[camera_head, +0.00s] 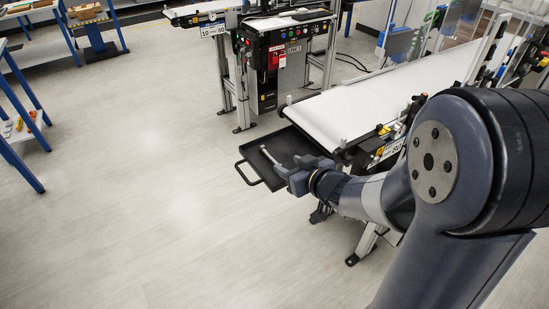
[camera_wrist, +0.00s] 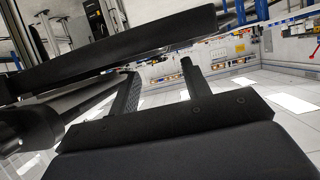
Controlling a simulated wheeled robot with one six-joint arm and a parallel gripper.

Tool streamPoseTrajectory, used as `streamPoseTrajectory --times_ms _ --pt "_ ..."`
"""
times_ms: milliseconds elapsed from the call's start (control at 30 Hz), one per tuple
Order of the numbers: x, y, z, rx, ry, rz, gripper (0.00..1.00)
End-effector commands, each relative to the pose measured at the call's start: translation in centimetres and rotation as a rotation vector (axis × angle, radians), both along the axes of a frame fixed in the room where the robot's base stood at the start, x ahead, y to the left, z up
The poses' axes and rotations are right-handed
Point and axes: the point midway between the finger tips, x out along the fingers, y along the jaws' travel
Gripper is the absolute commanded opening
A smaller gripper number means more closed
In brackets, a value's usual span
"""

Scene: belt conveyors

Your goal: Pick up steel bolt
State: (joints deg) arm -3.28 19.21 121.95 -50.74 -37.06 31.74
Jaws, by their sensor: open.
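A thin, light-grey rod (camera_head: 268,154), which looks like the steel bolt, shows at a black tray (camera_head: 247,174) at the end of the white conveyor in the head view. My gripper (camera_head: 283,172) is right beside it, at the tray's near side. I cannot tell whether they touch. In the wrist view the two fingers of my gripper (camera_wrist: 158,84) stand apart with only background between them. I cannot make out the bolt in that view.
The white conveyor belt (camera_head: 375,93) runs back to the right from the tray. A control box (camera_head: 280,62) stands behind it, and a blue-framed table (camera_head: 18,130) is at the left. The floor left of the tray is clear. A dark bar (camera_wrist: 120,50) crosses the wrist view.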

Motion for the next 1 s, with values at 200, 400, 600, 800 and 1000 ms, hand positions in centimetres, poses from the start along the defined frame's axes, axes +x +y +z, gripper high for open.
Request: streamPoseTrajectory --times_ms 200,400,600,800,1000 --pt "1.8 1.2 -0.9 0.000 0.000 0.000 0.45" --pt "3.0 2.5 -1.7 -0.001 0.002 0.001 0.45" --pt "5.0 4.1 -2.6 -0.001 0.000 0.000 0.45" --pt "5.7 4.5 -2.8 0.000 0.000 -0.003 0.45" --pt "5.7 4.5 -2.8 -0.001 -0.001 -0.003 0.42"
